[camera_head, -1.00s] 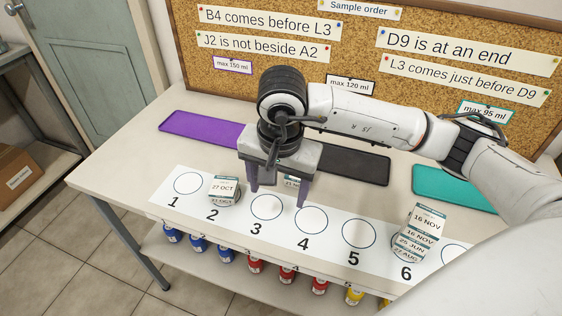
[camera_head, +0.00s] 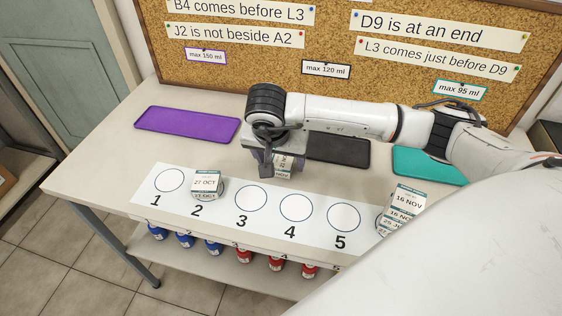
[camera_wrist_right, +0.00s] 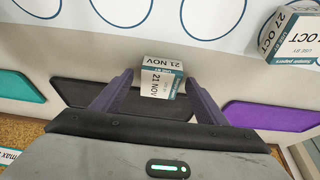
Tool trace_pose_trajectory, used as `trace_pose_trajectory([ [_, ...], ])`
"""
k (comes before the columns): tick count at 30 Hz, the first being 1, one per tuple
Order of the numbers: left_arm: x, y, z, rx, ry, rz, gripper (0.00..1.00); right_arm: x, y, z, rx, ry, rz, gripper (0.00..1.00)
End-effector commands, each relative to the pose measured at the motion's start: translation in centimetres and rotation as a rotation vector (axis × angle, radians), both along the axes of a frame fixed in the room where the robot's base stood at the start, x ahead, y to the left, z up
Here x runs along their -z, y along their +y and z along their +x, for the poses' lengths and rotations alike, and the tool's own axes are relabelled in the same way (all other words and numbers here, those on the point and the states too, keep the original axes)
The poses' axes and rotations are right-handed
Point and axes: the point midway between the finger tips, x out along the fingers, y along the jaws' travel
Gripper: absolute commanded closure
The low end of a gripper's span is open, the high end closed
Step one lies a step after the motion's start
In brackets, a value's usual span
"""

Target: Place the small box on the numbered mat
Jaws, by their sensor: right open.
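The small box (camera_head: 283,168), white and teal with a 21 NOV label, stands on the bench behind the mat, roughly level with circles 3 and 4. It also shows in the wrist view (camera_wrist_right: 160,78). My right gripper (camera_head: 280,166) is open, with its purple fingers on either side of the box; in the wrist view the fingers (camera_wrist_right: 158,88) flank it with gaps. The white numbered mat (camera_head: 271,218) has printed circles; 1, 3, 4 and 5 look empty. My left gripper is not in view.
A 27 OCT box (camera_head: 208,184) stands at circle 2. A stack of boxes with a 16 NOV label on top (camera_head: 405,203) stands at the right end, partly hidden by my arm. Purple (camera_head: 187,124), black (camera_head: 340,148) and teal (camera_head: 425,163) trays lie behind.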

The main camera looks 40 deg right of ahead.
Motion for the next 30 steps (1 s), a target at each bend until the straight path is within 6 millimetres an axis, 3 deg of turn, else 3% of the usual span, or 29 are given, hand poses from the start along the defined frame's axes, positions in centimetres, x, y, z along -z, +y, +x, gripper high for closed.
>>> trace_pose_trajectory([
  [8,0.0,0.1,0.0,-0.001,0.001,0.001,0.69,0.3,-0.1,0.1,0.000,-0.001,0.001,0.34],
  [15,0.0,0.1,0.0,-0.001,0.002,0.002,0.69,0.3,-0.1,0.1,0.000,-0.001,0.001,0.75],
  [17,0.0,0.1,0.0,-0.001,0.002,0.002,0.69,0.3,-0.1,0.1,0.000,-0.001,0.001,0.81],
  [24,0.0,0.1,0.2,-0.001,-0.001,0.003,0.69,-0.1,-0.1,0.2,0.000,-0.003,0.001,0.81],
  [30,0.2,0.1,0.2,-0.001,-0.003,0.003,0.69,-3.3,-0.1,0.3,0.000,-0.008,0.001,0.81],
])
